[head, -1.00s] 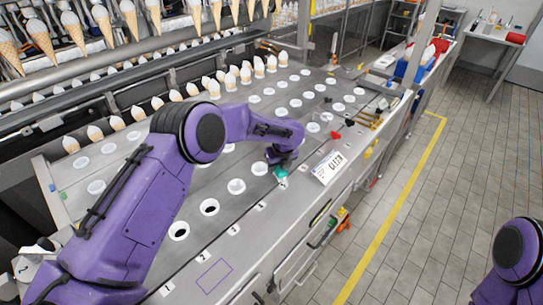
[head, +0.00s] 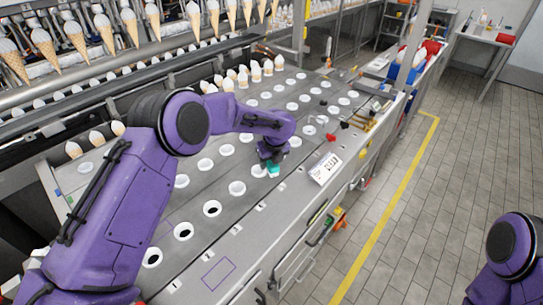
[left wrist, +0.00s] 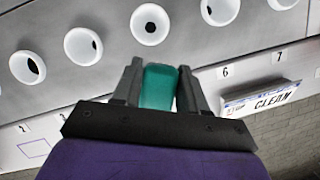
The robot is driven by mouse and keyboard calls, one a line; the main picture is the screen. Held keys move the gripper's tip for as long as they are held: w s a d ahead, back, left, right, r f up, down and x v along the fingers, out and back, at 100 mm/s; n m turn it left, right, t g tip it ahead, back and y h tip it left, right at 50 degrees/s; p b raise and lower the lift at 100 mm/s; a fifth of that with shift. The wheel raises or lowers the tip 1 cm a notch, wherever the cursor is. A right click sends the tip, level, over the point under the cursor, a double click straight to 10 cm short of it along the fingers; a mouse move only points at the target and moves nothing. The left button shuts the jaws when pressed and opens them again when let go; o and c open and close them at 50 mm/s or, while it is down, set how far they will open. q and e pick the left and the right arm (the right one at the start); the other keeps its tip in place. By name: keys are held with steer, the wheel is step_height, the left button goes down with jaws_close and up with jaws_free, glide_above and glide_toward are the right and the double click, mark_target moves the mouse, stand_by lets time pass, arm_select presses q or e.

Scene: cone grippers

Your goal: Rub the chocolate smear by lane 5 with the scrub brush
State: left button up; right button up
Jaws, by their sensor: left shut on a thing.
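My left gripper (head: 271,162) is shut on the scrub brush (head: 273,171), which shows as a teal block. In the left wrist view the gripper (left wrist: 158,95) has one dark finger on each side of the teal brush (left wrist: 158,87). The gripper hangs over the grey lane deck, beside a row of white round holders. Lane labels 6 and 7 show just right of it in the wrist view. The brush's underside is hidden, and I cannot tell if it touches the deck. I cannot make out a chocolate smear; the gripper and brush cover that part of the deck. My right gripper is out of view.
Cones (head: 256,72) stand in a row behind. Small tools (head: 362,118) lie farther right. The tiled floor is clear.

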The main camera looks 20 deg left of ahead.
arm_select(q)
steer(key=shift+a+r, duration=0.1)
steer(key=shift+r, duration=0.85)
